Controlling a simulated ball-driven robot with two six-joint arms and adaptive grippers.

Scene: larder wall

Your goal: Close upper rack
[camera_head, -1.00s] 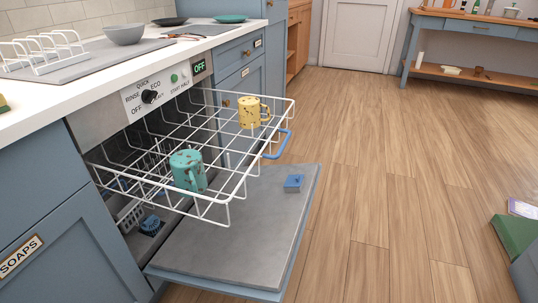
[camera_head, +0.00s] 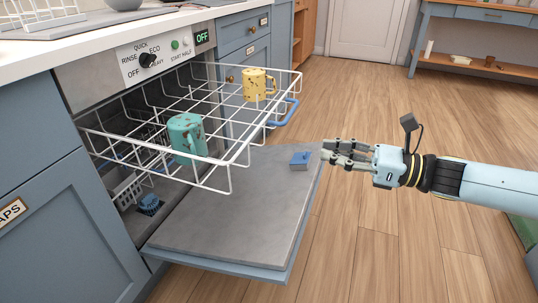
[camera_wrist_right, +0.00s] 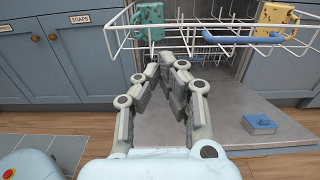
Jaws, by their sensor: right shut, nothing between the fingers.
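The upper rack (camera_head: 222,143) is a white wire basket pulled out of the dishwasher over its lowered door (camera_head: 230,215). It also shows at the top of the right wrist view (camera_wrist_right: 180,38). Its blue handle (camera_head: 284,113) is on the front edge, and shows in the wrist view (camera_wrist_right: 241,37). A speckled teal mug (camera_head: 186,138) and a yellow mug (camera_head: 257,84) stand in the rack. My right gripper (camera_head: 327,151) is shut and empty, beyond the door's outer edge, below and right of the handle, apart from the rack. My left gripper is out of view.
A small blue block (camera_head: 300,161) lies on the lowered door near my right gripper. The control panel (camera_head: 160,55) is above the opening. The wooden floor (camera_head: 370,240) beyond the door is clear.

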